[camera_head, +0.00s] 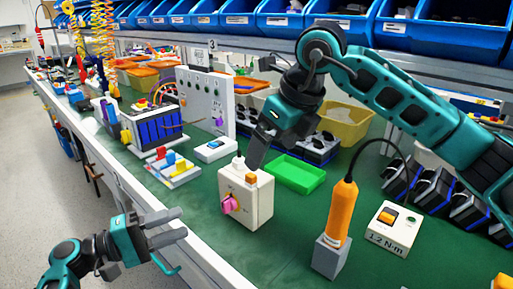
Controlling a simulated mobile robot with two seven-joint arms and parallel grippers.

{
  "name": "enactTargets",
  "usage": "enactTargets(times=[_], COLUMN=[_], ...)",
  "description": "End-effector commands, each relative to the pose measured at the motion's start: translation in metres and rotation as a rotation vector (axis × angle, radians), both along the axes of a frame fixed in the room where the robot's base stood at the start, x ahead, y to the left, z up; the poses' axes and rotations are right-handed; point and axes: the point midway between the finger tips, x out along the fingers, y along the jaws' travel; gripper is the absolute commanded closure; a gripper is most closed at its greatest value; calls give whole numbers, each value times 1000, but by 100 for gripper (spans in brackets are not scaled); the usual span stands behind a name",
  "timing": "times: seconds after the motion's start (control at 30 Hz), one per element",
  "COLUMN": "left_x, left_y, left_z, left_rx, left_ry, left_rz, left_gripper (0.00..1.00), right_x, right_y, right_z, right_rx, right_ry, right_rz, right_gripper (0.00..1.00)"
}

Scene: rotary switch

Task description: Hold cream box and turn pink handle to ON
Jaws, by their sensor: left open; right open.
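The cream box (258,205) stands upright on the green bench mat. The pink handle (230,203) is on its front face, towards the lower left; the markings around it are too small to read. My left gripper (172,241) is open and empty at the lower left, apart from the box and in front of the bench edge. My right gripper (256,151) points down just above and behind the top of the box. Its fingers overlap in this view, so the gap between them is not clear, and I cannot tell if they touch the box.
A green tray (297,174) lies behind the box to the right. An orange tool (342,212) stands in a grey holder at the right, near a white switch unit (392,228). Coloured blocks on a white base (172,168) are at the left. Blue bins line the back.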

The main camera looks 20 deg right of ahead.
Motion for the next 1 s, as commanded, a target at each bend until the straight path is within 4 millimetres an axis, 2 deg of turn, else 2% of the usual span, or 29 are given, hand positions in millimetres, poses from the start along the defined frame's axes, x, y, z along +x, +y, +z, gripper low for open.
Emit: enactTargets(times=[0.03, 0.2, 0.43, 0.63, 0.9, 1.0], left_x=[0, 0, 0, 0, 0, 0], left_y=[0, 0, 0, 0, 0, 0], left_z=[0, 0, 0, 0, 0, 0], left_rx=[0, 2, 2, 2, 2, 2], left_ry=[-1, -2, -3, -3, -3, -3], left_rz=[0, 1, 1, 1, 1, 1], left_gripper=[57, 57, 57, 57, 57, 57], right_x=[3, 14, 25, 29, 29, 30], right_y=[2, 10, 16, 19, 19, 19], right_z=[-11, -42, -73, -84, -85, -84], right_rx=[0, 0, 1, 0, 0, 0], right_ry=[5, 2, 2, 0, -1, -1], right_rz=[0, 2, -1, 1, 1, 1], right_gripper=[0, 0, 0, 0, 0, 9])
